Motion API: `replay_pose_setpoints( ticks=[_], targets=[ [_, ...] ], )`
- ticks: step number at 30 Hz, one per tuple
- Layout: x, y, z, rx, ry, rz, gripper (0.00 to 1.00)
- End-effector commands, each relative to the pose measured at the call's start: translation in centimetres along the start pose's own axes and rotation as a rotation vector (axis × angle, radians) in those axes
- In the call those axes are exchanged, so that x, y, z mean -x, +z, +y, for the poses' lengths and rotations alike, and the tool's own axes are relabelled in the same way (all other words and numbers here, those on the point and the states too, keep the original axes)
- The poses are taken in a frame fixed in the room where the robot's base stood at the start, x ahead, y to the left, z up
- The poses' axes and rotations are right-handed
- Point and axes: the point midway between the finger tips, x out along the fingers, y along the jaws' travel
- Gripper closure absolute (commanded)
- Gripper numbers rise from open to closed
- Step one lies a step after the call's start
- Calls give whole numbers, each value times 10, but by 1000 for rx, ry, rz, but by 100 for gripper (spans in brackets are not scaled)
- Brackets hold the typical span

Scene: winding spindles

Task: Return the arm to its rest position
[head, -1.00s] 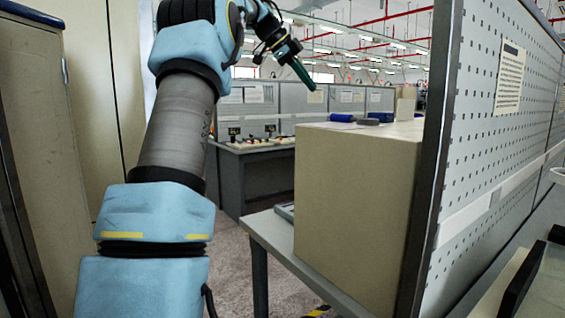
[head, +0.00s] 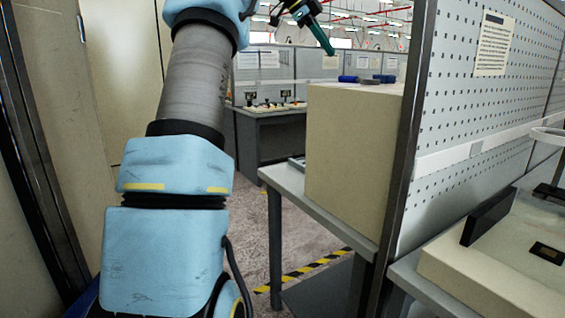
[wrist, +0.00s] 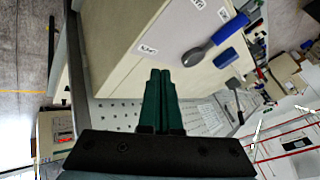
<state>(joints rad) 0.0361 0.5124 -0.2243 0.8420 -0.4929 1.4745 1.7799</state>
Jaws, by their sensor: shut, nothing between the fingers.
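My gripper (head: 329,49) is raised in the air at the top of the head view, in front of the far partitions. In the wrist view its two green fingers (wrist: 159,100) lie side by side, shut, with nothing between them. My blue and grey arm stands upright at the left of the head view. The gripper is above and apart from the large beige box (head: 350,150), as the head view shows it.
The box stands on a grey table (head: 290,183) beside a perforated panel (head: 480,110). Blue-handled tools (head: 368,79) lie on the box. A beige cabinet (head: 120,60) is close on the left. Floor (head: 245,260) shows between arm and table.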

Motion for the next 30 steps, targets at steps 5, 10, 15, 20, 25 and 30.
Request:
replay_pose_setpoints(
  ticks=[5, 10, 15, 20, 25, 30],
  targets=[
    [-13, 11, 9, 99, 11, -31, 100],
    [-29, 26, 23, 232, 17, -78, 100],
    [-50, 48, 48, 420, 19, -148, 100],
    [-75, 80, 92, 667, 8, -249, 100],
    [-102, 121, 172, 1001, -44, -394, 100],
    [-119, 154, 268, 1309, -128, -522, 100]
  ],
)
